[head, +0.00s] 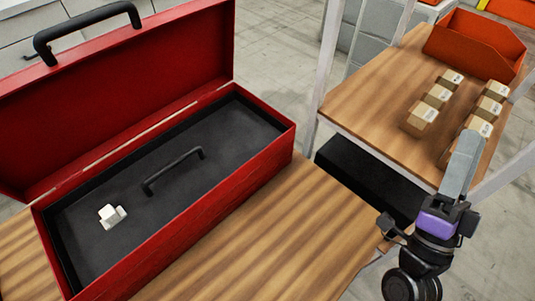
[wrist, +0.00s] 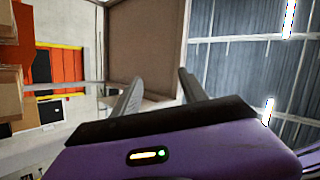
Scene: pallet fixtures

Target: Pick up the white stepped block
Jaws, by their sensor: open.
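The white stepped block (head: 112,216) lies on the dark tray (head: 87,252) inside the open red toolbox (head: 215,175), near its left end. My gripper (head: 468,142) is at the right of the head view, far from the block, with its fingers pointing up. In the wrist view my gripper (wrist: 159,84) has its two fingers spread apart with nothing between them. The block does not show in the wrist view.
The tray has a black handle (head: 173,170) right of the block. The toolbox's raised lid (head: 120,85) stands behind it, and its red front wall borders the tray. The wooden table (head: 290,240) is clear in front. A shelf (head: 365,98) at right holds several small boxes (head: 438,96) and an orange bin (head: 474,44).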

